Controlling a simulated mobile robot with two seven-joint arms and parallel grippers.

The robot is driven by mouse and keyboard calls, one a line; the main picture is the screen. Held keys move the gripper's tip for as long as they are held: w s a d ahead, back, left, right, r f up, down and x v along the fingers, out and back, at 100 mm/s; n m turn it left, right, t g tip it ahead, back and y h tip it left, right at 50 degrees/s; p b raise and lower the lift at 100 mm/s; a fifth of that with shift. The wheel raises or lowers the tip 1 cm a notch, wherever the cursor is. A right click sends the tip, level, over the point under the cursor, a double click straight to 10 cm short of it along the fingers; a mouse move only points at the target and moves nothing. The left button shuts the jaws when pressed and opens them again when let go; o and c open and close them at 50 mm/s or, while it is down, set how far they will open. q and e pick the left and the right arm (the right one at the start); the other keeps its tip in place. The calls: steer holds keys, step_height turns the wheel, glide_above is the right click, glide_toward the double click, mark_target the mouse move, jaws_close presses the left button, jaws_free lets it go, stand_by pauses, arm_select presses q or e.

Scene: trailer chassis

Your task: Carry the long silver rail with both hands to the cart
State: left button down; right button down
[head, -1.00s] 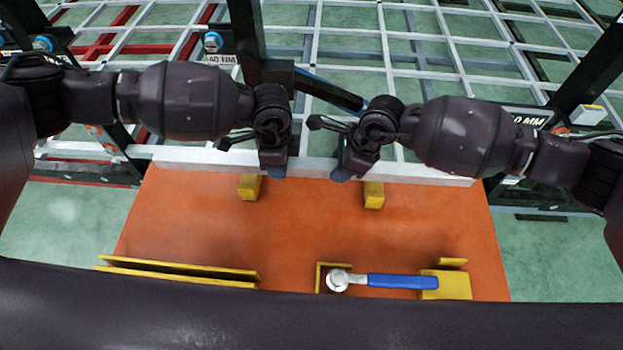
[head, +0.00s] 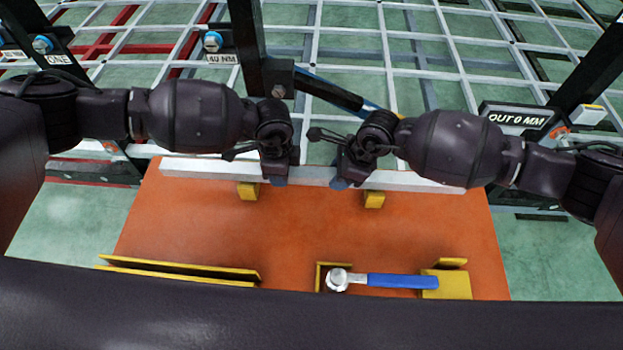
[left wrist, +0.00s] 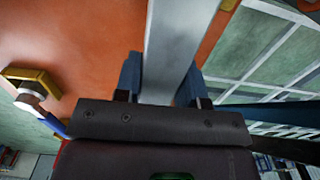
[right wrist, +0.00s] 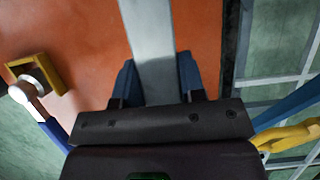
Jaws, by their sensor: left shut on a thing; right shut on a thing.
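The long silver rail (head: 220,170) lies crosswise along the far edge of the orange tabletop, above two yellow blocks. My left gripper (head: 274,178) is shut on it left of its middle, and my right gripper (head: 345,180) is shut on it a little further right. The left wrist view shows the rail (left wrist: 170,60) between blue fingertips (left wrist: 160,85). The right wrist view shows the rail (right wrist: 150,45) between blue fingertips (right wrist: 157,82) too. I cannot tell whether the rail touches the blocks. I cannot tell which structure is the cart.
On the orange table (head: 200,225) stand yellow blocks (head: 247,191) and (head: 374,199). A blue-handled tool (head: 400,281) lies in yellow holders near the front. Beyond the table is a pale grid frame (head: 390,72) with black posts (head: 247,40). A sign reading "OUT 0 MM" (head: 515,118) stands right.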

arm_select(q)
steer(key=shift+f, duration=0.15)
arm_select(e)
steer(key=shift+f, duration=0.15)
arm_select(q)
steer(key=c, duration=0.7)
jaws_free()
steer(key=shift+f, duration=0.1)
arm_select(e)
steer(key=c, duration=0.7)
jaws_free()
steer(key=shift+f, duration=0.15)
steer(key=shift+d+r, duration=0.2)
steer(key=shift+r, duration=0.2)
arm_select(q)
step_height(320, 180, up, 12)
arm_select(e)
steer(key=v, duration=1.1)
steer(key=shift+s+r, duration=0.1)
arm_select(q)
steer(key=shift+s, duration=0.2)
arm_select(e)
steer(key=shift+s, duration=0.1)
